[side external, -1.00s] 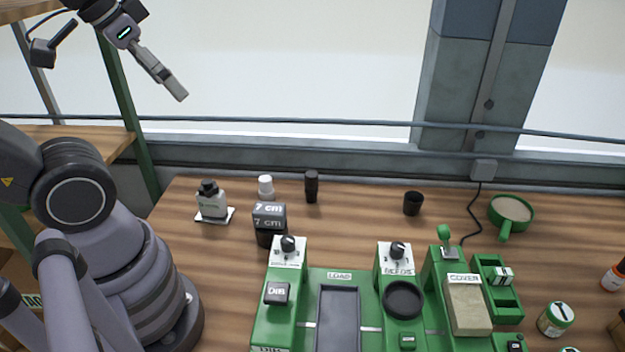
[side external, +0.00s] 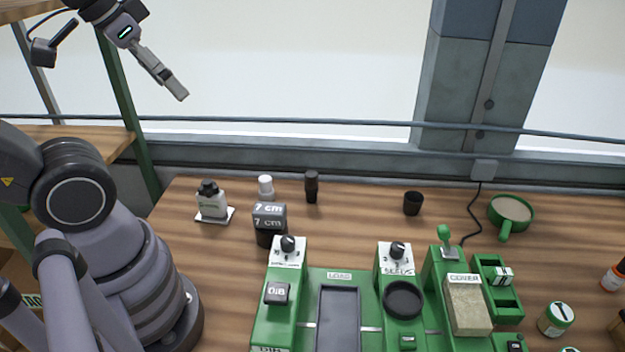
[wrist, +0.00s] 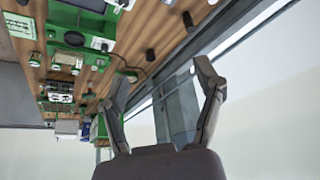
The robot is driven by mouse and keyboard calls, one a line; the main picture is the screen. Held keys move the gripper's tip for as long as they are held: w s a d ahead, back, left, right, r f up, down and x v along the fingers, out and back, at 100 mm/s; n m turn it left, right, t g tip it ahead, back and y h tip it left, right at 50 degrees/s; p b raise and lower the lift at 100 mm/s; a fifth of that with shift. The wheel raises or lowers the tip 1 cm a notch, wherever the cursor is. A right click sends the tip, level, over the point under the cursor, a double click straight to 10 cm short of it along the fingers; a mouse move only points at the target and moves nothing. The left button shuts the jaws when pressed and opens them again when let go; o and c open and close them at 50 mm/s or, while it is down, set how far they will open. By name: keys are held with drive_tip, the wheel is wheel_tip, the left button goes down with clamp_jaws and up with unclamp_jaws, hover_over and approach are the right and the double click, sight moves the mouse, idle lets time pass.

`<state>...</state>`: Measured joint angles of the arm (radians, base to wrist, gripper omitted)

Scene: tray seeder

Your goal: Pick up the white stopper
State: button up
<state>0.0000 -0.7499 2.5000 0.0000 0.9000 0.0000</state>
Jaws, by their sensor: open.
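A small white stopper (side external: 265,187) stands upright near the back edge of the wooden table in the side external view. It is between a white bottle with a black cap (side external: 211,200) and a dark cylinder (side external: 311,186). My gripper (side external: 181,95) is high above the table, up and to the left of the stopper, and holds nothing. In the wrist view my gripper (wrist: 160,75) has its two fingers spread wide with empty space between them. I cannot make out the stopper in the wrist view.
A dark block marked 7 cm (side external: 269,218) stands just in front of the stopper. The green seeder machine (side external: 317,277) fills the front middle. A black cup (side external: 413,203) and a green round dish (side external: 511,211) are farther right. A rail and window run behind the table.

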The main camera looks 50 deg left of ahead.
drive_tip(key=n+h, duration=1.3)
drive_tip(key=n, duration=0.6)
hover_over(267, 178)
drive_tip(key=s+d, duration=0.2)
drive_tip(key=s, duration=0.1)
wheel_tip(267, 178, down, 24)
drive_tip(key=s+a+f+n+t, duration=0.1)
drive_tip(key=a+f+n+t, duration=0.1)
drive_tip(key=f, duration=0.2)
drive_tip(key=a+f+n+t, duration=0.2)
drive_tip(key=f+n+t, duration=0.1)
drive_tip(key=f, duration=0.1)
drive_tip(key=s+a+f+n+t+y, duration=0.1)
drive_tip(key=a+f+n+t, duration=0.1)
drive_tip(key=f, duration=0.3)
drive_tip(key=shift+s+a+n+t, duration=0.3)
drive_tip(key=shift+a+n+t, duration=0.15)
drive_tip(key=shift+n, duration=0.25)
drive_tip(key=shift+f, duration=0.25)
drive_tip(key=shift+w+d, duration=0.25)
drive_tip(key=shift+w, duration=0.1)
drive_tip(key=x, duration=0.6)
drive_tip(key=shift+w+d, duration=0.15)
